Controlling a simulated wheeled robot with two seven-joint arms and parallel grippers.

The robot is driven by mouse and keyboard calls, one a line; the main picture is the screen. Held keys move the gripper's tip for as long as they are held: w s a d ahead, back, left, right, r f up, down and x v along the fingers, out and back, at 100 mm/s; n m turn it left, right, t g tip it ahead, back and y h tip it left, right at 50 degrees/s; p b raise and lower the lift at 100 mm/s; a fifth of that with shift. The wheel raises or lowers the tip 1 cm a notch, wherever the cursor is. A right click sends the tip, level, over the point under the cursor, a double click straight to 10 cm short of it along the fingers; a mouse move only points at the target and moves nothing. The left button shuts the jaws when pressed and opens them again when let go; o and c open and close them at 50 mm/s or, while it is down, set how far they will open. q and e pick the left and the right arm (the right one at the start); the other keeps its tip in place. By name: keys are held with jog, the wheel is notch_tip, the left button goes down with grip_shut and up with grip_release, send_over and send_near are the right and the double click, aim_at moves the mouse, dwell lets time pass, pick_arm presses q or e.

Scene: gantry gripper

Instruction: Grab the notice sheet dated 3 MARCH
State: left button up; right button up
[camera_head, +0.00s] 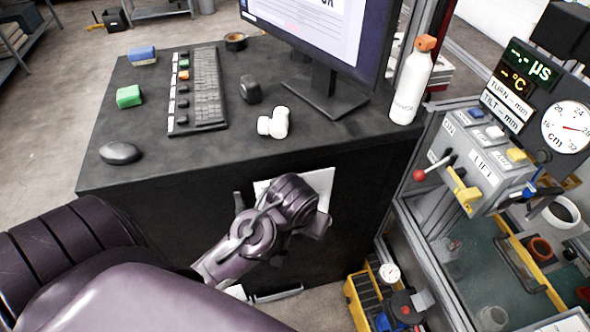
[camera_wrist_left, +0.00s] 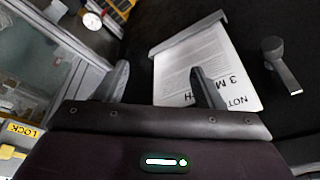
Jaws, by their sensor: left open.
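The notice sheet (camera_wrist_left: 190,75) is white with printed lines and shows upside down in the left wrist view. I read "NOT" and "3 M…CH"; a finger covers the middle letters. In the head view the sheet (camera_head: 326,186) is against the dark front of the desk, mostly hidden behind my left wrist. My left gripper (camera_wrist_left: 159,70) is open and empty. One finger overlaps the printed side of the sheet, and the other is beyond its side edge, over the background. I cannot tell whether the finger touches the paper. My right gripper is in neither view.
A metal bar (camera_wrist_left: 188,33) runs along one sheet edge. A dark handle (camera_wrist_left: 281,66) sticks out beside the sheet. The desk top (camera_head: 215,150) holds a keyboard, mouse and monitor. A gantry panel (camera_head: 480,160) and a yellow crate (camera_head: 362,300) stand to the right.

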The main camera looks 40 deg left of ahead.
pick_arm(q)
jog(key=w+a+r+n+y, duration=0.3)
jog(key=w+a+r+n, duration=0.2)
jog(key=w+n, duration=0.3)
jog(key=p+x, duration=0.1)
jog(key=x, duration=0.1)
jog(key=p+x, duration=0.1)
jog(key=x, duration=0.2)
jog(key=p+x, duration=0.1)
jog(key=x, duration=0.1)
jog(key=shift+s+a+f+p, duration=0.1)
jog(key=shift+a+p, duration=0.2)
jog(key=shift+a, duration=0.1)
jog(key=shift+c, duration=1.2)
grip_shut()
